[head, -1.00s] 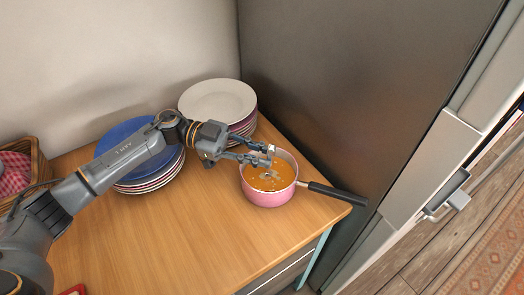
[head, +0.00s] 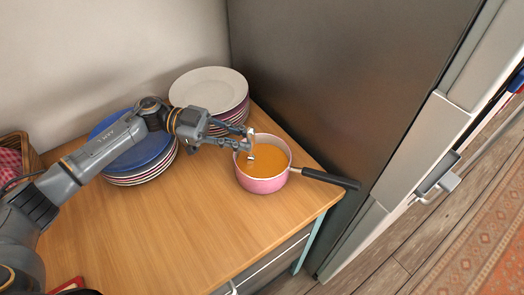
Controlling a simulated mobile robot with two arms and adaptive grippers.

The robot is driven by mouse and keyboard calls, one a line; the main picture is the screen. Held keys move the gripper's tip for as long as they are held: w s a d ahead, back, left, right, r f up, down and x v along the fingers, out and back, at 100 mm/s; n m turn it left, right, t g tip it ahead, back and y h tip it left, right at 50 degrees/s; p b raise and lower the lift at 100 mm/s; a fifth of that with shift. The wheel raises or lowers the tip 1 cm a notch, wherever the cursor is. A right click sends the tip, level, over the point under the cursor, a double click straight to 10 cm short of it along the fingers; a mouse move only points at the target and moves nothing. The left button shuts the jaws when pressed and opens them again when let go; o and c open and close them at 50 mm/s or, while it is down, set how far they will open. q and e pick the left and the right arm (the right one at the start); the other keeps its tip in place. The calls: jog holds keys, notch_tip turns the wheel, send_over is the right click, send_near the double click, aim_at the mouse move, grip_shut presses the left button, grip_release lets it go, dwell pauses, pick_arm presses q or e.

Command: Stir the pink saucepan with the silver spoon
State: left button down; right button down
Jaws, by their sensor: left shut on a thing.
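The pink saucepan (head: 264,186) stands upright on the wooden counter near its right end, its black handle pointing right. It holds an orange liquid (head: 267,163). My left gripper (head: 249,144) is over the pan's left rim, shut on the silver spoon (head: 251,152). Only a short part of the spoon shows, upright below the fingertips; its lower end seems to be in the liquid. My right gripper is not in view.
A stack of plates with a blue one on top (head: 150,152) stands left, under my arm. Another stack with a white top plate (head: 209,87) stands behind the pan. A wicker basket (head: 34,160) is far left. A dark fridge side (head: 340,80) rises close on the right. The front counter is clear.

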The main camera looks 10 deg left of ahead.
aim_at(253, 149)
pick_arm(q)
jog(key=shift+s+d+p, duration=0.1)
jog(key=shift+d+p, duration=0.6)
jog(key=shift+d, duration=0.8)
notch_tip(253, 149, up, 9)
jog(key=p, duration=0.9)
jog(key=shift+s+r, duration=0.1)
jog(key=shift+r, duration=0.1)
jog(key=shift+f, duration=0.1)
jog(key=shift+a, duration=0.1)
